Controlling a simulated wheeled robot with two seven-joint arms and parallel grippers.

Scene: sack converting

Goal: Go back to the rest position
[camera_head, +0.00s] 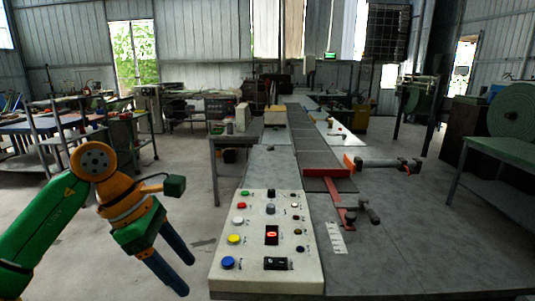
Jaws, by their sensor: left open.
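My left gripper (174,265) shows at the lower left in the head view, on a green and orange arm. Its two dark blue fingers point down and to the right. They are apart with nothing between them. The gripper hangs left of the control panel (215,283), clear of it. The panel is pale and carries several coloured buttons, dark knobs and a red-lit switch (271,235). My right gripper is not in the view.
A long grey table (420,255) runs away from the panel. A red bracket (326,171) and a clamp-like part (385,163) sit on it. A green table (490,145) stands at the right. A trolley (62,140) stands at the left. Bare floor lies around my left gripper.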

